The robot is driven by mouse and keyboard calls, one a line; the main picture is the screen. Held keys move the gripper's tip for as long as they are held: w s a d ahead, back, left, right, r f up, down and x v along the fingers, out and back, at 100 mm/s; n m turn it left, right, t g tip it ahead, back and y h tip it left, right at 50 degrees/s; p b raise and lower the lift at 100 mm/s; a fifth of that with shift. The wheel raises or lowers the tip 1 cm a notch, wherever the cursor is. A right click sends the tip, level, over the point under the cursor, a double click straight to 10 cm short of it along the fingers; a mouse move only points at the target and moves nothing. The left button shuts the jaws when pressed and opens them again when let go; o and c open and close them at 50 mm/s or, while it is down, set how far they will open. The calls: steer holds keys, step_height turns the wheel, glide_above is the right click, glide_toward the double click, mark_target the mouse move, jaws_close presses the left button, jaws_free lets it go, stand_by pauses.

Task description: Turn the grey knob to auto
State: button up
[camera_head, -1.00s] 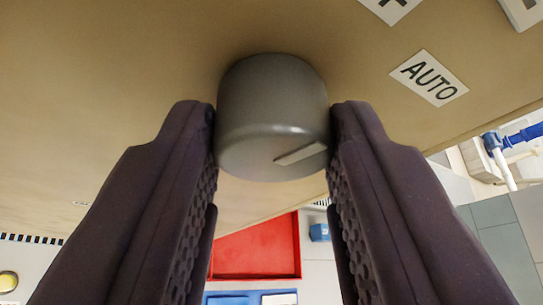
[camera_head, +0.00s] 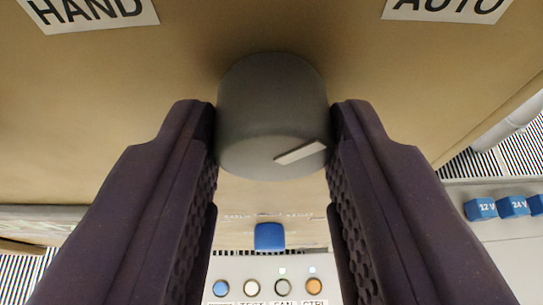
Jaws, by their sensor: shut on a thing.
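The grey knob (camera_head: 262,95) sits on the tan panel (camera_head: 185,60) at upper middle. A pale pointer mark (camera_head: 301,152) on its front face slants toward the right and slightly up, the side of the AUTO label. The AUTO label (camera_head: 447,6) is at the top right, cut by the frame edge. The HAND label (camera_head: 90,12) is at the top left. My gripper (camera_head: 272,112) has its two dark fingers on either side of the knob, shut on it. The finger pads' contact faces are partly hidden.
Below the knob, a blue block (camera_head: 269,236) and a row of round coloured buttons (camera_head: 267,287) show between the fingers. The panel around the knob is bare.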

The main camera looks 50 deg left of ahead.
stand_by(0.3)
steer(key=o, duration=1)
steer(key=shift+o, duration=0.2)
steer(key=v, duration=0.7)
steer(key=shift+s+d, duration=0.15)
steer(key=shift+d, duration=0.1)
steer(key=shift+r, duration=0.1)
